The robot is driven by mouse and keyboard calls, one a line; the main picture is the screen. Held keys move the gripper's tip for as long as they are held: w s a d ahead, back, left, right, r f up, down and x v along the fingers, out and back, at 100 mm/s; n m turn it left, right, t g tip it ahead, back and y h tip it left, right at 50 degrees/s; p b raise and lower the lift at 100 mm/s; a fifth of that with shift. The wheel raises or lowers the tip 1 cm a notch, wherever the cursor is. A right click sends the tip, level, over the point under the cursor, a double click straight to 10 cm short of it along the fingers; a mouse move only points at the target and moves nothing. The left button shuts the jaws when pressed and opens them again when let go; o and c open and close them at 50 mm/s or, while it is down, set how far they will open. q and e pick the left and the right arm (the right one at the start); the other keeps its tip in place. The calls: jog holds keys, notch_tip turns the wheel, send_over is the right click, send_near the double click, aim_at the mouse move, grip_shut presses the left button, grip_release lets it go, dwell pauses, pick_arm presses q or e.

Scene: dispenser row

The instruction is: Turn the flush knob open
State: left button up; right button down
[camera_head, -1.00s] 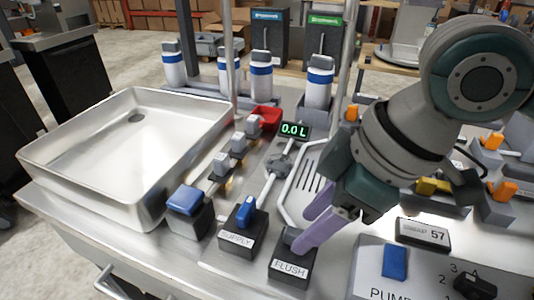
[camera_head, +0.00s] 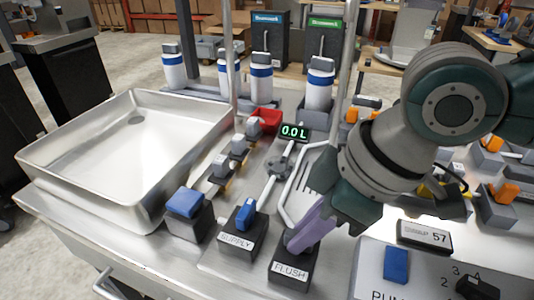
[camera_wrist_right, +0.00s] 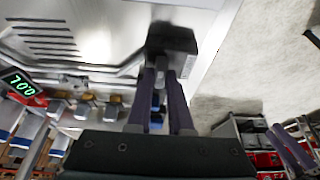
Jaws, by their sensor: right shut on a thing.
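The flush valve is a dark box labelled FLUSH (camera_head: 291,271) at the front middle of the bench in the head view. Its knob, on top of the box, is mostly hidden by my fingers. My right gripper (camera_head: 300,238) reaches down from the right, its purple fingers shut on the flush knob. In the right wrist view the two fingers (camera_wrist_right: 164,68) point at the dark flush box (camera_wrist_right: 172,38). How far the knob is turned cannot be told. My left gripper is not in view.
Left of it stands the SUPPLY box with a blue knob (camera_head: 245,211), then another blue-topped block (camera_head: 185,202). A steel basin (camera_head: 60,137) fills the left. A pump panel (camera_head: 376,272) lies at the right front.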

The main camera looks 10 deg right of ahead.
jog(key=shift+n, duration=0.3)
jog(key=n+g, duration=0.1)
jog(key=n, duration=0.1)
jog(key=shift+w+n+y, duration=0.1)
jog(key=shift+n+y, duration=0.2)
jog(key=shift+y, duration=0.1)
jog(key=n+g+b, duration=0.1)
jog(key=n+b, duration=0.1)
jog(key=n, duration=0.1)
jog(key=shift+w+f+n, duration=0.1)
jog(key=shift+n, duration=0.3)
jog(key=n+g+b, duration=0.1)
jog(key=n+b, duration=0.1)
jog(key=n, duration=0.1)
jog(key=n+g+b, duration=0.1)
jog(key=n+b, duration=0.1)
jog(key=n, duration=0.1)
jog(key=shift+w+a+g, duration=0.1)
jog(key=shift+w+g, duration=0.05)
jog(key=shift+g, duration=0.25)
jog(key=n+g+h+b, duration=0.1)
jog(key=n+b, duration=0.1)
jog(key=n, duration=0.1)
jog(key=shift+w+n+h+b, duration=0.1)
jog(key=shift+n+h+b, duration=0.35)
jog(key=shift+n, duration=0.45)
jog(key=c, duration=0.8)
grip_release()
